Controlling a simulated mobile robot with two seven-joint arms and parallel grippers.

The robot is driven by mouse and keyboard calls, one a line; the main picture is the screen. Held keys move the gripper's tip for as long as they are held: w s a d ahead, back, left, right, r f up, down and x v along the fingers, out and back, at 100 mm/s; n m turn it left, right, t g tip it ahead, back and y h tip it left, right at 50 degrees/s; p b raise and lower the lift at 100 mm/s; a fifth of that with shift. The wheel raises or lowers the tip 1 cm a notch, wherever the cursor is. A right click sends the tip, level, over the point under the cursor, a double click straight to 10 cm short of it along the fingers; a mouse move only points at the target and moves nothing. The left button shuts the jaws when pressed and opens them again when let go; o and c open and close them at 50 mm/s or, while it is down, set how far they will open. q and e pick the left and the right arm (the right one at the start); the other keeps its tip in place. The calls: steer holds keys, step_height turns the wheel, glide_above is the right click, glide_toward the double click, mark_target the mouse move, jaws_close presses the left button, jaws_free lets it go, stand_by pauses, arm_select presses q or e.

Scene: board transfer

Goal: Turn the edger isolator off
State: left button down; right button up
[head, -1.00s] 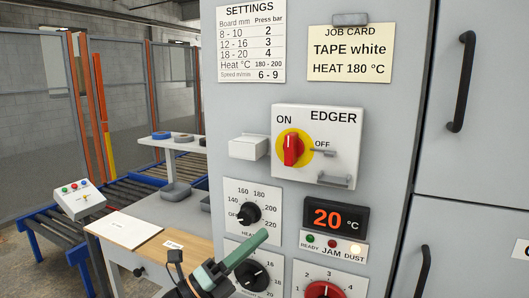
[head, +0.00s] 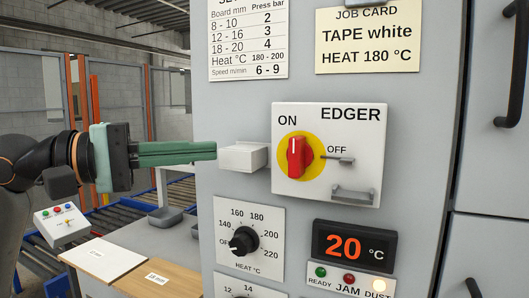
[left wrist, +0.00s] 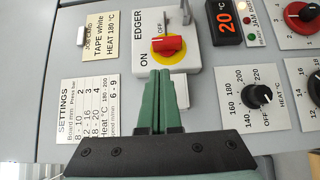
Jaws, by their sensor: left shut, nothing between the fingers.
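The edger isolator (head: 343,121) is a white box on the grey cabinet face. Its red handle (head: 296,157) sits on a yellow disc and stands upright, its white mark toward ON. OFF is printed to the right, beside a small grey bracket. The red handle also shows in the left wrist view (left wrist: 168,45), ahead of the fingertips. My left gripper (head: 214,150) is shut and empty, pointing right. Its green fingers end close by the small white box (head: 243,157) left of the isolator; I cannot tell whether they touch it. The right gripper is not in view.
A heat dial (head: 243,241) is below the white box, and a red temperature display (head: 354,245) is below the isolator. Paper cards are above. A black door handle (head: 515,80) is at right. A work table (head: 120,285) and roller conveyor are at left.

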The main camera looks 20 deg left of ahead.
mark_target(297, 156)
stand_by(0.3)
arm_select(q)
steer(key=p+x, duration=0.3)
steer(key=x, duration=0.7)
steer(key=shift+p, duration=0.3)
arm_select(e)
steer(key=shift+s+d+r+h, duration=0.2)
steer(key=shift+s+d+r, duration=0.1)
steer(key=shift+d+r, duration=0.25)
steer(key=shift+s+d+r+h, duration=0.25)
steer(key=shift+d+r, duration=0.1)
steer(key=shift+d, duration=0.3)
arm_select(q)
steer(key=shift+r, duration=0.1)
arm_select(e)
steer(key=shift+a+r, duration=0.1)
arm_select(q)
steer(key=shift+d+r+m+p, duration=0.1)
steer(key=shift+m+p, duration=0.2)
steer(key=shift+p, duration=0.25)
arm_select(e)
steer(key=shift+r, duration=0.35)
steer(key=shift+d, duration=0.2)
